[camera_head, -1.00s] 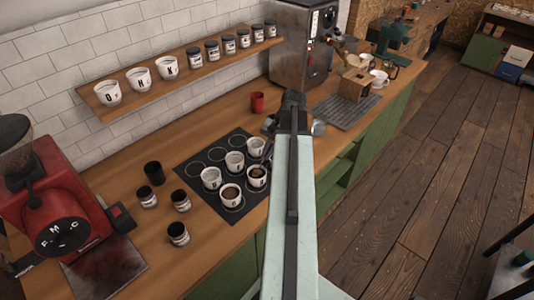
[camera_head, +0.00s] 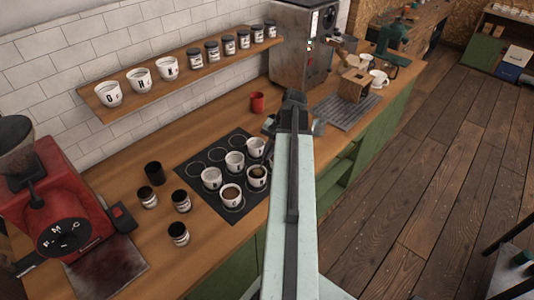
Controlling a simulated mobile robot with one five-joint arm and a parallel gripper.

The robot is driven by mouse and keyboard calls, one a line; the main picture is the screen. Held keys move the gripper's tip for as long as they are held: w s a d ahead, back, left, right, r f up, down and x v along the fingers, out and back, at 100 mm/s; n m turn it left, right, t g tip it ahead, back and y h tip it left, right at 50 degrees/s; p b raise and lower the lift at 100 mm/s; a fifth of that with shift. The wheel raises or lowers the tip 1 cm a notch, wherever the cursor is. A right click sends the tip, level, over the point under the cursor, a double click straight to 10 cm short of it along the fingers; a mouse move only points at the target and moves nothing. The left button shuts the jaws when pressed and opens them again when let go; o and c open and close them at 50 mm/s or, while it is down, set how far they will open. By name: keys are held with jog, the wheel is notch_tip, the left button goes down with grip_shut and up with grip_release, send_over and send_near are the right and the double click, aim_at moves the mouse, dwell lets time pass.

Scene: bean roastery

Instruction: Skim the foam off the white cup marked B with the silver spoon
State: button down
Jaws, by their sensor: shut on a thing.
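Several white cups with dark letters stand on the black mat (camera_head: 190,170); the letters are too small to read surely, so I cannot tell which is B. The right front cup (camera_head: 257,183) holds dark liquid with a lighter patch. The front cup (camera_head: 231,203) has a brown top. My gripper (camera_head: 268,150) is mostly hidden behind my pale arm, just right of the right front cup. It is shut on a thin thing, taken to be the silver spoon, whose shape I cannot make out. I cannot tell whether the spoon touches a cup.
A red grinder (camera_head: 75,200) and several dark jars (camera_head: 178,234) stand left of the mat. A red cup (camera_head: 257,102) is behind it. An espresso machine (camera_head: 300,45) stands at the back. A wall shelf (camera_head: 190,78) holds cups and jars.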

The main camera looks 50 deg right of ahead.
aim_at(272, 144)
jog(key=shift+p+v, duration=1.8)
jog(key=shift+v, duration=0.5)
notch_tip(272, 144, up, 5)
jog(key=p, duration=0.5)
jog(key=shift+r, duration=0.1)
